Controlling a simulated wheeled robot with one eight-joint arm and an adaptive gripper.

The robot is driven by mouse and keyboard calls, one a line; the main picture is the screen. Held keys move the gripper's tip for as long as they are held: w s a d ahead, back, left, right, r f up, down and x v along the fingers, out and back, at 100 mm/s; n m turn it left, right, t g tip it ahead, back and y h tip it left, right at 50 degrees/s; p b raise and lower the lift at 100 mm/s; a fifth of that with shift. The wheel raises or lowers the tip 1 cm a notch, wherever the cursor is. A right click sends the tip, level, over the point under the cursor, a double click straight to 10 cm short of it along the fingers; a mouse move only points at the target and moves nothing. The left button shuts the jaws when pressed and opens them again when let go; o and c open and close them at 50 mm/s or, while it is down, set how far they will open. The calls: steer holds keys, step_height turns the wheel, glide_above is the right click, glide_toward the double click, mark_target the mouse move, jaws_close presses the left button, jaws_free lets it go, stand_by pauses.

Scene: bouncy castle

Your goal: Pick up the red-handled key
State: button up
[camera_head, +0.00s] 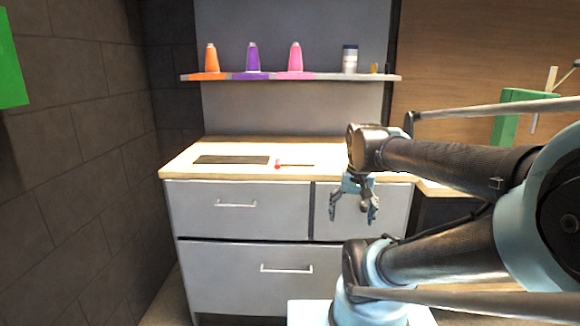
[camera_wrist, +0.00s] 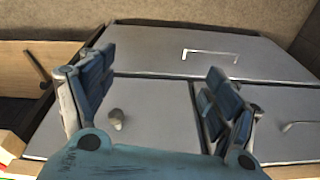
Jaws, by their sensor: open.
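The red-handled key (camera_head: 279,164) lies on the light wooden top of the grey cabinet, its red end to the left and its thin shaft pointing right. It does not show in the wrist view. My gripper (camera_head: 353,205) is open and empty, hanging in front of the cabinet's right side, below the counter edge and to the right of the key. In the wrist view, my gripper's fingers (camera_wrist: 160,95) are spread apart with drawer fronts beyond them.
A dark flat panel (camera_head: 230,160) lies on the counter (camera_head: 340,172) left of the key. A shelf (camera_head: 330,77) above holds orange, purple and pink cones and a jar (camera_head: 349,58). Grey drawers (camera_head: 240,208) with handles face me. A dark wall (camera_head: 80,150) stands at left.

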steer(key=w+a+r+m, duration=0.4)
steer(key=w+r, duration=0.3)
steer(key=r, duration=0.2)
step_height(320, 180, up, 16)
steer(key=m+g, duration=0.2)
steer(key=m, duration=1)
glide_above(277, 161)
step_height(277, 161, down, 18)
steer(key=shift+w+r, duration=0.15)
steer(key=shift+r, duration=0.1)
steer(key=c, duration=1.2)
